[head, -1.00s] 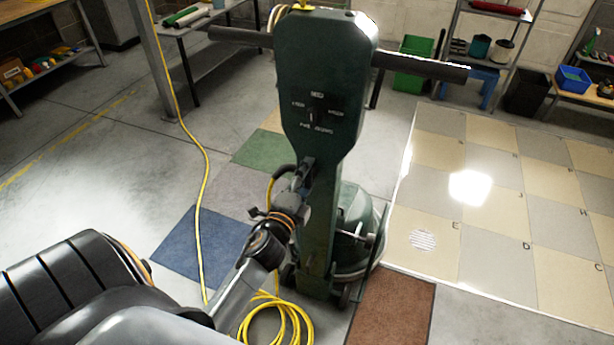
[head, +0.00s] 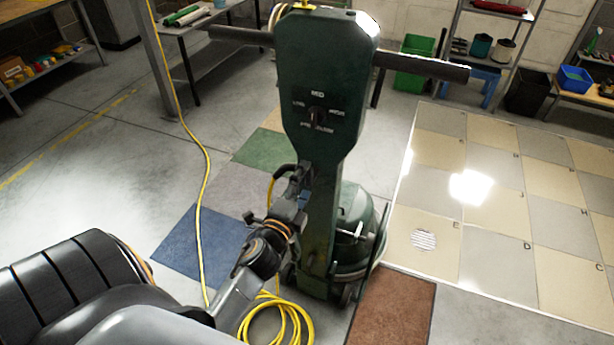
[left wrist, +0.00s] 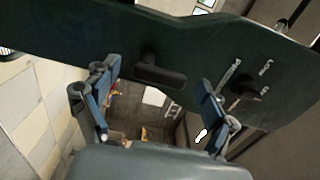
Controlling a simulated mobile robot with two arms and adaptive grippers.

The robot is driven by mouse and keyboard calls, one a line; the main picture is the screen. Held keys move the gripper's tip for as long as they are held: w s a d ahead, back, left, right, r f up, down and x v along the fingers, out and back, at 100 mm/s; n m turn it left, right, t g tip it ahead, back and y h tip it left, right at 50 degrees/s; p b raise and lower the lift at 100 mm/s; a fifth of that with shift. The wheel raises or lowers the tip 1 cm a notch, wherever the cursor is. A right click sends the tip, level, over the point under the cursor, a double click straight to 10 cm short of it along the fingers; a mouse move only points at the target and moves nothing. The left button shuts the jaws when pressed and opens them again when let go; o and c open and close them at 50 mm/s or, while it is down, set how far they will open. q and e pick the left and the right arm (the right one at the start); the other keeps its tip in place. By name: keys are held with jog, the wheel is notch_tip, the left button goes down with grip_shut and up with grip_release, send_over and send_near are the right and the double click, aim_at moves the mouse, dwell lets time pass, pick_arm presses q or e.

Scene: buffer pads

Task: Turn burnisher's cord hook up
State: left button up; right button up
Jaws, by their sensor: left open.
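The dark green burnisher (head: 325,75) stands upright in the middle of the head view, with a crossbar handle at its top. In the left wrist view its green panel (left wrist: 100,35) crosses the top. A short dark bar on that panel, which looks like the cord hook (left wrist: 160,72), lies crosswise between my fingers. My left gripper (left wrist: 158,78) is open, with one blue-padded finger on each side of the bar and gaps visible. In the head view my left gripper (head: 298,190) is against the burnisher's lower column. The hook is not clear there.
A yellow cord (head: 204,190) runs down the floor to a coil (head: 280,318) by the burnisher's base. A dial (head: 317,115) sits on the panel. Coloured floor pads, including a blue one (head: 185,245) and a brown one (head: 395,305), lie around. A tiled area (head: 500,200) is at right.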

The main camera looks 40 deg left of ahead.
pick_arm(q)
jog(key=v, duration=1)
jog(key=shift+w, duration=0.1)
